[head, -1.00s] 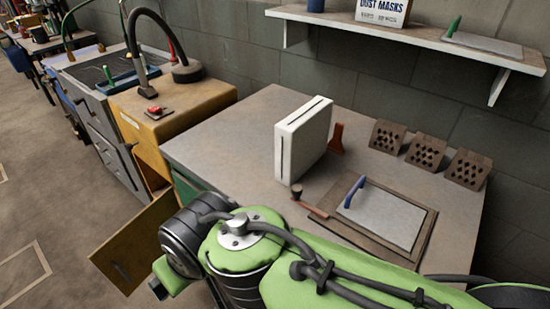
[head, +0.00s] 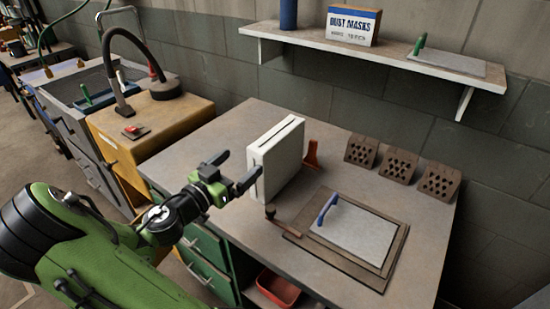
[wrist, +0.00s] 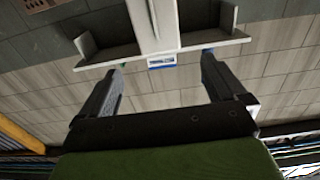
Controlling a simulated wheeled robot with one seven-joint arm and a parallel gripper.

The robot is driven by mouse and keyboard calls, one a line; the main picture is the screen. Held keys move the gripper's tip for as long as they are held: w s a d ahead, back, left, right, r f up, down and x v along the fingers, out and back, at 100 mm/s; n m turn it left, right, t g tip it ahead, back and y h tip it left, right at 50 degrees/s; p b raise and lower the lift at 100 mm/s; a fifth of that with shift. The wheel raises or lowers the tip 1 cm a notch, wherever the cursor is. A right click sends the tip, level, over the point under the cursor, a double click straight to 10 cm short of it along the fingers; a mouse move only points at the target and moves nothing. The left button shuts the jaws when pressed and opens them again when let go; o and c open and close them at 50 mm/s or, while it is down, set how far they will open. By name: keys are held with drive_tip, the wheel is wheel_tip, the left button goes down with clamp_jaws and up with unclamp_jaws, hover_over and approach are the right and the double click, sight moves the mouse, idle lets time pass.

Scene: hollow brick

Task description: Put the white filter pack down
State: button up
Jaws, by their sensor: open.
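The white filter pack (head: 276,160) stands upright on the grey bench top (head: 225,140) in the head view. It is a thick white slab with a dark slot along its narrow faces. My gripper (head: 238,168) is just left of the pack at its near narrow edge, with the fingers spread. One fingertip looks very close to the pack; I cannot tell whether it touches. In the wrist view, the pack's white edge (wrist: 153,20) shows beyond the open, empty fingers (wrist: 162,82), roughly in line with the gap between them.
A brush-like orange item (head: 311,155) stands behind the pack. A mallet-like tool (head: 281,222) and a board with a blue-handled trowel (head: 355,235) lie to the right. Several hollow bricks (head: 398,164) line the back. A shelf (head: 370,55) holds a dust mask box (head: 353,25).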

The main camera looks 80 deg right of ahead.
sight(264, 142)
drive_tip(key=x, duration=0.5)
drive_tip(key=p+x, duration=0.1)
drive_tip(key=x, duration=0.5)
drive_tip(key=shift+f, duration=0.2)
drive_tip(key=shift+r, duration=0.1)
drive_tip(key=c, duration=1.6)
